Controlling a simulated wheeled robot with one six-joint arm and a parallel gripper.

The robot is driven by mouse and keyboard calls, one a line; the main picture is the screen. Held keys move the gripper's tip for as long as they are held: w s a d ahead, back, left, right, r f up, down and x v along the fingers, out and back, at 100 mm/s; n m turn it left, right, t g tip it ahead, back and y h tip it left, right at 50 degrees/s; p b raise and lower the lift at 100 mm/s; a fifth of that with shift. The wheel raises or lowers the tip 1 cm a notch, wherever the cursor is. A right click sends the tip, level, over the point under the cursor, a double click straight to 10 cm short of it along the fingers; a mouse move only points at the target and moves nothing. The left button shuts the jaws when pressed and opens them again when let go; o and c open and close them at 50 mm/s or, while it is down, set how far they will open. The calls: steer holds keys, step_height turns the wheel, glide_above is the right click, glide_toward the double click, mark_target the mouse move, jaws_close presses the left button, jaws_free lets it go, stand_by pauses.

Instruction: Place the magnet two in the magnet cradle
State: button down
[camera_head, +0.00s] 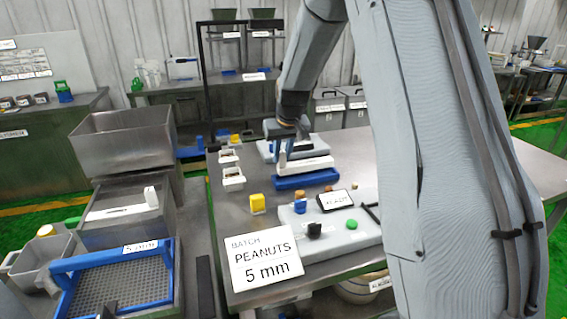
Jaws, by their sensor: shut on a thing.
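My gripper (286,130) is over the middle of the steel table, pointing down. It is shut on a small piece with a blue upright part (281,158), which I take to be magnet two; no label on it is readable. Just below and right of it lie a long white bar (305,165) and a blue block (305,181), side by side. One of these may be the magnet cradle, but I cannot tell which. The fingertips are small and partly hidden by the gripper body, so whether the held piece touches the bar is unclear.
A grey board (335,238) in front carries a black "READY" sign (336,200), a green knob (351,225) and small parts. A "PEANUTS 5 mm" card (264,259) stands at the table's front edge.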

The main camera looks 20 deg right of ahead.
steer(key=shift+d+f+p, duration=0.1)
steer(key=shift+f+p, duration=0.3)
steer(key=shift+f, duration=1.25)
steer(key=shift+f, duration=0.1)
steer(key=c, duration=1.6)
jaws_free()
steer(key=shift+o, duration=0.2)
steer(key=b+v, duration=0.3)
steer(key=v, duration=0.9)
